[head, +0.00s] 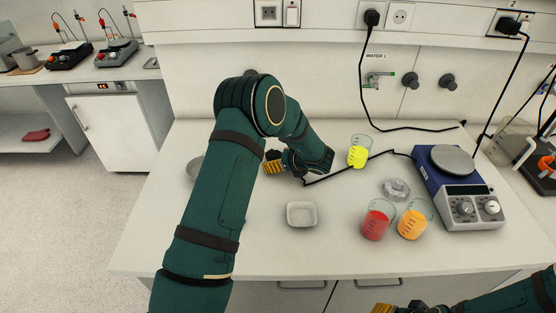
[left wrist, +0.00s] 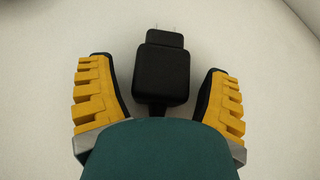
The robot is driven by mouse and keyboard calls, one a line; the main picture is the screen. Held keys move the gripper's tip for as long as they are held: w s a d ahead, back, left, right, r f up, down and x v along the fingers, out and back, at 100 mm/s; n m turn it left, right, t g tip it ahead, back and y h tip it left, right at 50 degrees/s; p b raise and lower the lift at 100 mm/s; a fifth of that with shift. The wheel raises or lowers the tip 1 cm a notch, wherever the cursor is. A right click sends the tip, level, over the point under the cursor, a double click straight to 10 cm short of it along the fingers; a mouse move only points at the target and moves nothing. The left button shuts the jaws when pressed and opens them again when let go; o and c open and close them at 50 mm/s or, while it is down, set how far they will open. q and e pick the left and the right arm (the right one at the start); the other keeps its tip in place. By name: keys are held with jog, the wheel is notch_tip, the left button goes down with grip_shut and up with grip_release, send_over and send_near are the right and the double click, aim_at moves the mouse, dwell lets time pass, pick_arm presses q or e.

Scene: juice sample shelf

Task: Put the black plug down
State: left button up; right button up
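The black plug (left wrist: 163,72), with two metal prongs, lies between the fingers of my left gripper (left wrist: 158,68) in the left wrist view. The fingers are open, with a clear gap on each side of the plug. The plug appears to rest on the white bench top. In the head view my left gripper (head: 273,165) is low over the bench, and my arm hides most of it and the plug. A black cable (head: 340,172) runs from there to the blue hotplate (head: 455,187). My right gripper (head: 395,308) is cut off at the bottom edge.
A white square dish (head: 301,214) stands in front of the left gripper. Beakers with yellow (head: 358,152), red (head: 376,220) and orange (head: 412,220) liquid stand to the right. A clear glass dish (head: 396,189) is near the hotplate. Wall sockets (head: 400,15) are above; the front left bench is clear.

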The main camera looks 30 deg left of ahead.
pick_arm(q)
jog(key=shift+d+r+p, duration=0.2)
jog(key=shift+r+p, duration=0.35)
jog(key=v, duration=1.1)
jog(key=shift+s+d+r, duration=0.1)
jog(key=shift+d, duration=0.1)
